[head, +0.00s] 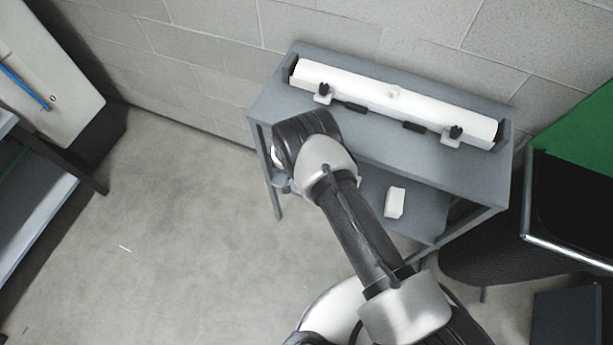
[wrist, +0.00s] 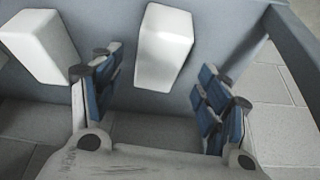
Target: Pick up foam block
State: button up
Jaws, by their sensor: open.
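In the wrist view, one white block (wrist: 163,47) lies ahead of the gap between my fingers, and a second white block (wrist: 40,45) lies to the left, beyond the left finger. My gripper (wrist: 160,80) is open and empty, with blue pads on both fingers; neither finger visibly touches a block. In the head view, one white block (head: 395,202) shows on the lower shelf to the right of my arm. My arm mostly hides the rest of the shelf and my gripper there.
The grey table (head: 480,178) has an upper top above the lower shelf (head: 428,212), bearing a long white roll (head: 400,98) in black holders. A black bin-like thing (head: 490,250) stands close on the right. The floor to the left is mostly clear.

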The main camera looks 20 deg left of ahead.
jog(key=shift+b+x, duration=1.3)
jog(key=shift+x, duration=1.05)
jog(key=shift+f, duration=0.25)
jog(key=shift+c, duration=0.3)
jog(key=c, duration=0.9)
